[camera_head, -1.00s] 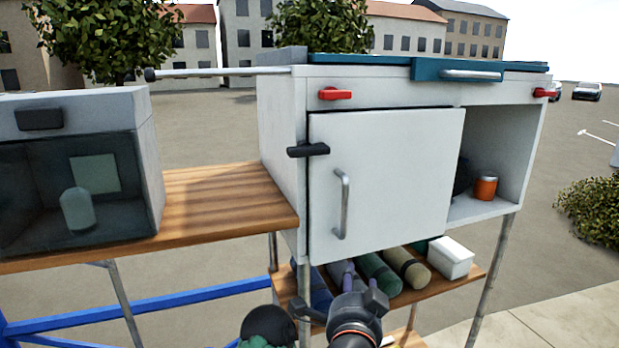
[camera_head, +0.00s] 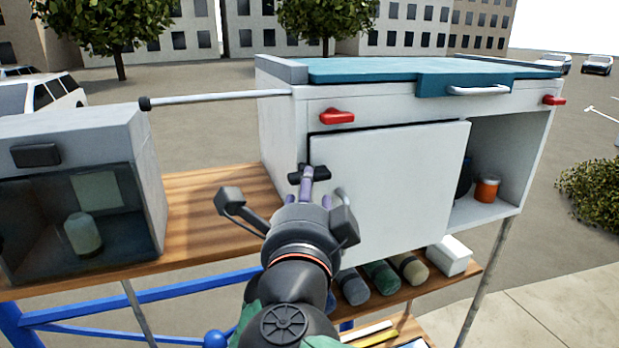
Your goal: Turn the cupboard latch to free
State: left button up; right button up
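The cupboard latch (camera_head: 322,173) is a short black bar lying roughly level across the left edge of the white cupboard door (camera_head: 405,185). The door looks shut. My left gripper (camera_head: 288,205) is in front of the latch, its two dark fingers spread wide apart. A narrow purple part between the fingers overlaps the middle of the latch in the picture. I cannot tell whether it touches the latch. The grey door handle (camera_head: 342,193) is mostly hidden behind the right finger. My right gripper is not in view.
A red knob (camera_head: 337,117) sits above the latch and another red knob (camera_head: 554,100) at the far right. A wooden counter (camera_head: 205,195) and a glass-fronted box (camera_head: 85,215) stand left. An open compartment holds an orange tin (camera_head: 487,189). Several rolls lie on the lower shelf.

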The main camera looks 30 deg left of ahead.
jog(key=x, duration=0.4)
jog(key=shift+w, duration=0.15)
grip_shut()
